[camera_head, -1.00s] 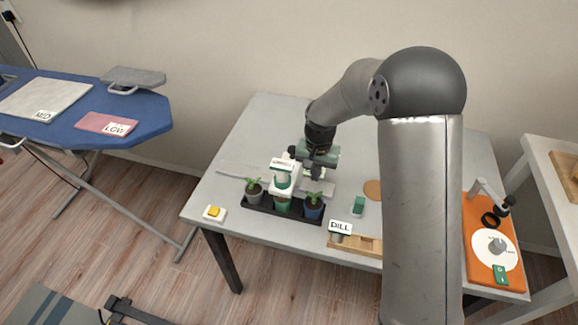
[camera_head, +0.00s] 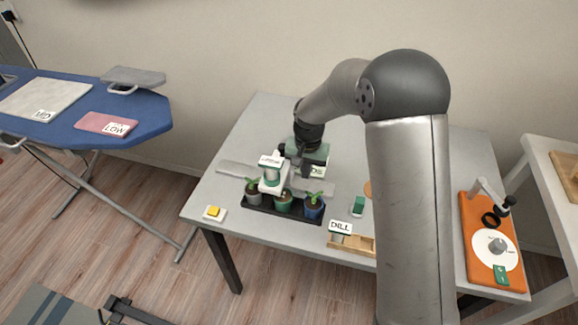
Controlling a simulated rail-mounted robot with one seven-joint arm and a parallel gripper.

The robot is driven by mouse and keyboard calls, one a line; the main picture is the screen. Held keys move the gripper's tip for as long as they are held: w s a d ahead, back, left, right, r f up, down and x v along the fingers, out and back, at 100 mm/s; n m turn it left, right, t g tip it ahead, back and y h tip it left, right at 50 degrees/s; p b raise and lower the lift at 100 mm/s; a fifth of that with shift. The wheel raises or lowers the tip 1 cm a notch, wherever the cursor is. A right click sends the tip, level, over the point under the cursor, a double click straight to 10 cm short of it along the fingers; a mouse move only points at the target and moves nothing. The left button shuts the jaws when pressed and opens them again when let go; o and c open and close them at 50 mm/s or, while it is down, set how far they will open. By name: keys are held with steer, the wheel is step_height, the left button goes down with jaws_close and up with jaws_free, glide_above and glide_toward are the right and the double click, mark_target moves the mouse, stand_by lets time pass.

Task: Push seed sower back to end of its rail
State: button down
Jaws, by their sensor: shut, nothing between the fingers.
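The seed sower (camera_head: 270,180) is a white and green device standing on a flat grey rail (camera_head: 232,169) on the table. It is behind the black tray, near the left and middle seedling pots. The rail shows on both sides of it, running left and right. My gripper (camera_head: 303,170) is shut and empty, close to the right side of the sower. Whether the fingers touch the sower cannot be told, as the wrist covers part of that spot.
A black tray (camera_head: 262,208) with three potted seedlings stands in front of the rail. A yellow button (camera_head: 213,211), a green block (camera_head: 358,205) and a wooden DILL box (camera_head: 362,244) are on the table. An orange board (camera_head: 478,262) lies at right. The table's back left is clear.

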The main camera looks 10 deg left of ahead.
steer(key=shift+w+a+p, duration=0.1)
steer(key=shift+w+a, duration=0.3)
steer(key=shift+a, duration=2.2)
steer(key=shift+w+a+p, duration=0.1)
steer(key=shift+w+a, duration=0.25)
steer(key=shift+a, duration=2.3)
steer(key=shift+w+a+p, duration=0.1)
steer(key=shift+w+a, duration=0.3)
steer(key=shift+a, duration=2.2)
steer(key=shift+d, duration=0.1)
steer(key=shift+s+d, duration=0.2)
steer(key=shift+d, duration=0.95)
step_height(320, 180, up, 12)
steer(key=p, duration=0.6)
